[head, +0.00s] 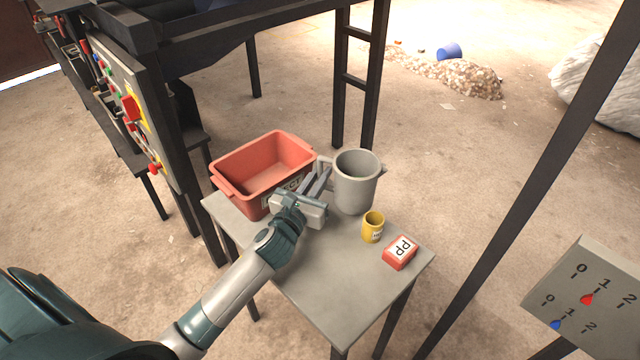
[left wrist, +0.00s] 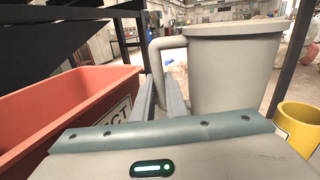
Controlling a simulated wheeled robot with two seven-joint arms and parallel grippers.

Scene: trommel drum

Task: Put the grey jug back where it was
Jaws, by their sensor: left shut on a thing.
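The grey jug (head: 357,184) is upright at the back of the small grey table (head: 330,290), with its handle toward the left. My left gripper (head: 322,176) reaches in from the left and is shut on the jug's handle. In the left wrist view the jug (left wrist: 232,70) fills the upper right, and the gripper fingers (left wrist: 160,92) are at the handle on its left side. I cannot tell whether the jug's base touches the table. My right gripper is not in view.
A red bin (head: 262,165) labelled as reject stands just left of the gripper. A yellow cup (head: 372,228) and a red block marked PP (head: 400,252) are right and in front of the jug. The table's front half is clear. A dark frame post (head: 372,90) rises behind.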

